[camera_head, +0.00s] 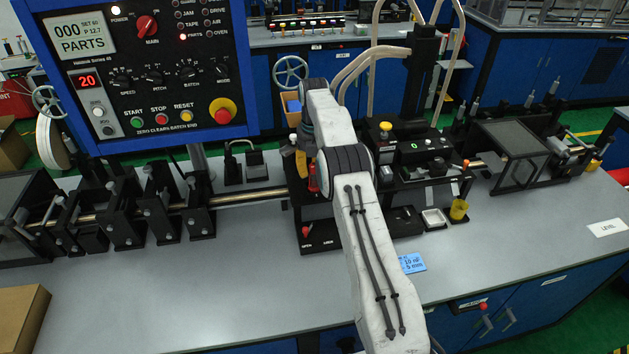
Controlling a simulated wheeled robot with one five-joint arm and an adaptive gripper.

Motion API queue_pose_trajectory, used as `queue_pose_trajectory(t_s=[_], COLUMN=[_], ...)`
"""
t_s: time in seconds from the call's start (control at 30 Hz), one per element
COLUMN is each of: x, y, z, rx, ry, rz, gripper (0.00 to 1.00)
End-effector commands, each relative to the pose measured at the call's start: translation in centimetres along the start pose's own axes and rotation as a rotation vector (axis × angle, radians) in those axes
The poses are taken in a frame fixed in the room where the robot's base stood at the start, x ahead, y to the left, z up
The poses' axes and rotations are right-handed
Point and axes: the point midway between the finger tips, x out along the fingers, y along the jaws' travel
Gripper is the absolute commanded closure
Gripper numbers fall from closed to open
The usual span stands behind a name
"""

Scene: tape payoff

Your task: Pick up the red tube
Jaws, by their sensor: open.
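A small red item (312,177), which looks like the red tube, stands on the black fixture at the middle of the bench. Its upper part is hidden behind my arm and wrist. A yellow item (301,163) stands just left of it. My gripper (309,148) hangs from the bent arm, close above the red item. It is open, but its fingers are small and mostly hidden. I cannot tell whether they touch or surround the red item.
A control panel (150,70) stands at the upper left. Black stands with a long rod (240,197) run along the bench left of the fixture. A yellow cup (459,209) and a small white tray (434,219) sit to the right.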

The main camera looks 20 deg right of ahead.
Motion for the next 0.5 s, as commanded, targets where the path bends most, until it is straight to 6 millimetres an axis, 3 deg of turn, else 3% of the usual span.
queue_pose_trajectory(t_s=[0.3,0.5], x=[3.2,4.2], y=[-0.2,-0.1], z=[0.0,0.0], rx=[0.001,0.001], ry=[0.002,0.000], rz=[-0.002,0.000], gripper=[0.63,0.63])
